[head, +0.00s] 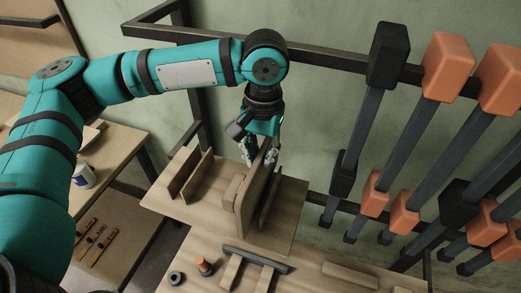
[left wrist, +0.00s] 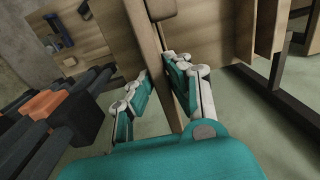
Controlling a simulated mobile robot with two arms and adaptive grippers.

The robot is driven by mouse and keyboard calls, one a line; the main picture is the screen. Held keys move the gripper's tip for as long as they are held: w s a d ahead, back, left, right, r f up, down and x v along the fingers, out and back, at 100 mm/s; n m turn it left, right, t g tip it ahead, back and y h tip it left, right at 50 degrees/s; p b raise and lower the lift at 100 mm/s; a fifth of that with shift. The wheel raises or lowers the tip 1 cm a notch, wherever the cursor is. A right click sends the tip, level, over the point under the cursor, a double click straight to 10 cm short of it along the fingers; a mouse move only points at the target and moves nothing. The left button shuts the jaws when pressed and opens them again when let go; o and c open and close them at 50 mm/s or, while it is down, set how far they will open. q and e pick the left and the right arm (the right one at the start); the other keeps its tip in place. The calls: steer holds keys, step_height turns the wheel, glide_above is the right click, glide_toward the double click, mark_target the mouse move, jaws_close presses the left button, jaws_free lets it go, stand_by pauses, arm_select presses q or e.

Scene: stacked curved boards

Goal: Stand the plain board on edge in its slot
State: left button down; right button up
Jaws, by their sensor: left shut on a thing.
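The plain board (head: 243,212) is a flat light-brown board, upright on edge over the right half of the wooden rack base (head: 288,232). My left gripper (head: 258,150) reaches down from above and is shut on the board's upper far end. In the left wrist view the board (left wrist: 153,60) passes between the two fingers (left wrist: 172,95). A thin upright divider (head: 270,195) stands close to its right, and a low block (head: 231,189) is at its left. Its lower edge is partly hidden, so I cannot tell whether it rests fully in the slot. My right gripper is out of view.
Two thin upright dividers (head: 190,180) stand on the base's left side. In front lie a dark bar (head: 255,259), a black ring (head: 176,278) and a small orange-topped piece (head: 205,266). Black and orange hammers (head: 375,115) hang at the right.

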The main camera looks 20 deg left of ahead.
arm_select(q)
steer(key=shift+f, duration=0.7)
steer(key=c, duration=1.5)
jaws_free()
steer(key=shift+r, duration=0.1)
steer(key=shift+r+p, duration=0.65)
steer(key=shift+r, duration=0.5)
steer(key=shift+d+r, duration=0.1)
steer(key=shift+r, duration=0.9)
steer(key=o, duration=0.5)
